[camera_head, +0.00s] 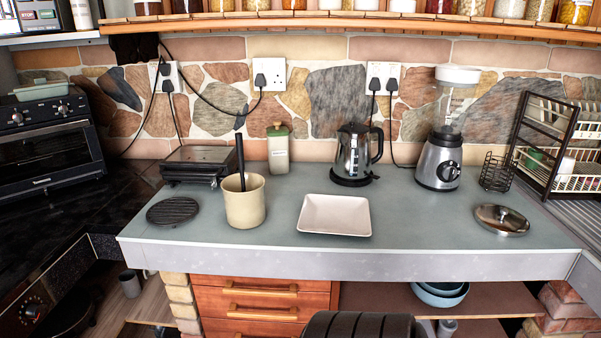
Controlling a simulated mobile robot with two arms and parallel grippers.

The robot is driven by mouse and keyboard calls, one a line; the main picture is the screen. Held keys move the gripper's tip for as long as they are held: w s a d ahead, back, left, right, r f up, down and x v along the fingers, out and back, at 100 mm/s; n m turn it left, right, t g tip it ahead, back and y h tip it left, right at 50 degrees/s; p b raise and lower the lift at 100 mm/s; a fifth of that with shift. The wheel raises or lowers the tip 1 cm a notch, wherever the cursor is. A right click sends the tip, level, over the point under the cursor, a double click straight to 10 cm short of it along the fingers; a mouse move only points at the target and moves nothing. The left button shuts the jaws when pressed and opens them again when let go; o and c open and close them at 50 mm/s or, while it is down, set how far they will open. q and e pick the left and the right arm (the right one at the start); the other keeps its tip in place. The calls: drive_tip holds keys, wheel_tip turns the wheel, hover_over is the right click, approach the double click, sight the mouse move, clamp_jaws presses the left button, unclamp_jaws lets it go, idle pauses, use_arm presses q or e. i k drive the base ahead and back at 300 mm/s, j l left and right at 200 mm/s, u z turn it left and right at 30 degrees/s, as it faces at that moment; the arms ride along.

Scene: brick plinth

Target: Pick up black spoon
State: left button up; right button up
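A long black handle (240,160), which looks like the black spoon's, stands upright out of a cream crock (245,205) on the left part of the grey counter. The lower end is hidden inside the crock, so I cannot see the spoon's bowl. Neither of my grippers shows in the head view.
Around the crock are a round black trivet (173,211), a black grill (199,164) and a white square plate (334,215). Behind are a green-lidded canister (278,150) and a kettle (353,155). A blender (440,140) and a metal lid (502,219) stand right. The counter's front strip is clear.

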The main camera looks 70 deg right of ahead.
sight(239, 137)
drive_tip(key=z, duration=1.95)
